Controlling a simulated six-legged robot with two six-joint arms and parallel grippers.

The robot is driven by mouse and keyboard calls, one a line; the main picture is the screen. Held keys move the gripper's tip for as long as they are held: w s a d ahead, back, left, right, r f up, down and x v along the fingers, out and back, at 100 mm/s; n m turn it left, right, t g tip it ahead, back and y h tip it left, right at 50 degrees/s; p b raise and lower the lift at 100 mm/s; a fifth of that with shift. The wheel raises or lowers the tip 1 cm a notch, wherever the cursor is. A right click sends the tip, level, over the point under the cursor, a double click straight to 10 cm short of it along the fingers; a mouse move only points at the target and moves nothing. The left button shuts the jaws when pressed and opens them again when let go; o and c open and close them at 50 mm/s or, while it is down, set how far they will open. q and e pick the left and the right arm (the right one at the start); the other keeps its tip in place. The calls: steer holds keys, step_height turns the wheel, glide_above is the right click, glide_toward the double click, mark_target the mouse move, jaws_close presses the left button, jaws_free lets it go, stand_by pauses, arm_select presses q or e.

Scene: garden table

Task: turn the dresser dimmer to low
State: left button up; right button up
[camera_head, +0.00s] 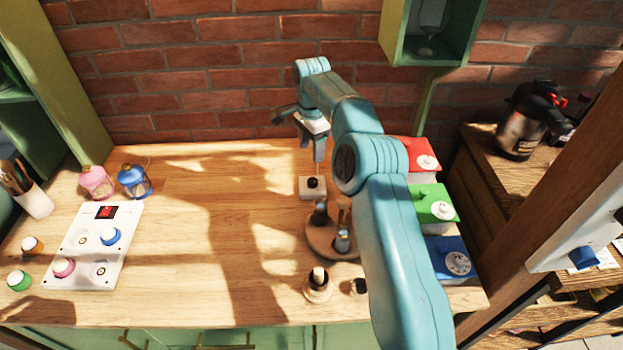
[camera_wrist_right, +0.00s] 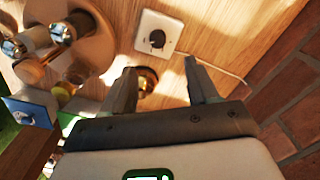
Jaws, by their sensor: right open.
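A small white square plate with a black round knob, apparently the dimmer (camera_head: 312,184), lies on the wooden table near the brick wall. In the right wrist view the dimmer (camera_wrist_right: 158,36) shows beyond my fingertips, with a thin pale cable running from it. Its knob setting is too small to read. My right gripper (camera_head: 316,151) points down just behind and above the plate in the head view. In the wrist view my right gripper (camera_wrist_right: 160,75) is open, its two fingers apart, not touching the knob. My left gripper is not in view.
A round wooden stand (camera_head: 318,238) with metal-topped pieces stands in front of the dimmer. A brass round piece (camera_wrist_right: 147,80) shows between my fingers. Red (camera_head: 398,150), green (camera_head: 432,205) and blue (camera_head: 446,258) boxes line the right edge. A white knob panel (camera_head: 78,262) lies left; the table's middle is clear.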

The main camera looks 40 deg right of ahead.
mark_target(313, 180)
step_height(313, 180, down, 11)
steer(key=shift+s+f+p, duration=0.1)
steer(key=shift+p, duration=0.55)
steer(key=shift+s+d, duration=0.1)
steer(key=shift+s, duration=0.15)
steer(key=shift+w, duration=0.15)
steer(key=shift+c, duration=0.2)
steer(key=shift+f, duration=0.15)
steer(key=c, duration=1)
